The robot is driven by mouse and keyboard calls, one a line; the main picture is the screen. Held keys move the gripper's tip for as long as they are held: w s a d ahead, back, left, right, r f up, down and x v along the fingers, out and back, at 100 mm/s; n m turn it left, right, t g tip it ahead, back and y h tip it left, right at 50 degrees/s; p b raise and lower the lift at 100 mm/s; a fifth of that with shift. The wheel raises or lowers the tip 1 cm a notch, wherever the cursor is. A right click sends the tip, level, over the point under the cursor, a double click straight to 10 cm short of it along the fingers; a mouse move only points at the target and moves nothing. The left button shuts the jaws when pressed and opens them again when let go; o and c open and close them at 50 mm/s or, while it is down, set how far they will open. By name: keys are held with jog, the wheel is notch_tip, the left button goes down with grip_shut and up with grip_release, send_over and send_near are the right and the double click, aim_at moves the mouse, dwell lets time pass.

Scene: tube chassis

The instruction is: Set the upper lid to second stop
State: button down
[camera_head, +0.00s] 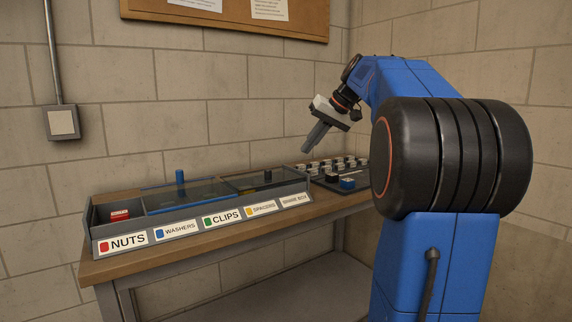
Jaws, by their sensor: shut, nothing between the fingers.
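A long grey box (92,240) stands on the bench, with compartments labelled NUTS, WASHERS, CLIPS, SPACERS and one label too small to read surely. A clear lid with blue edges and a blue knob (180,176) covers the compartments around WASHERS and CLIPS. Another dark clear lid with a black knob (268,176) lies to its right. I cannot tell which lid is the upper one. The leftmost compartment is open and shows a red item (120,215). My gripper (309,147) is shut and empty, in the air above the right end of the box, touching nothing.
The wooden bench front (190,252) is clear. A brick wall stands close behind.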

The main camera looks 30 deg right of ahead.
send_near(272, 178)
jog(key=d+f, duration=0.1)
jog(key=w+d+f, duration=0.1)
jog(key=d+f, duration=0.1)
jog(key=f, duration=0.1)
jog(key=shift+w, duration=0.4)
jog(key=a, duration=0.1)
jog(key=w+a, duration=0.1)
jog(key=shift+w+a, duration=0.1)
jog(key=shift+a, duration=0.25)
jog(key=shift+w+a, duration=0.2)
jog(key=shift+a, duration=0.2)
jog(key=a, duration=1.6)
jog(key=s+a, duration=0.1)
jog(key=a, duration=0.8)
jog(key=shift+a, duration=0.1)
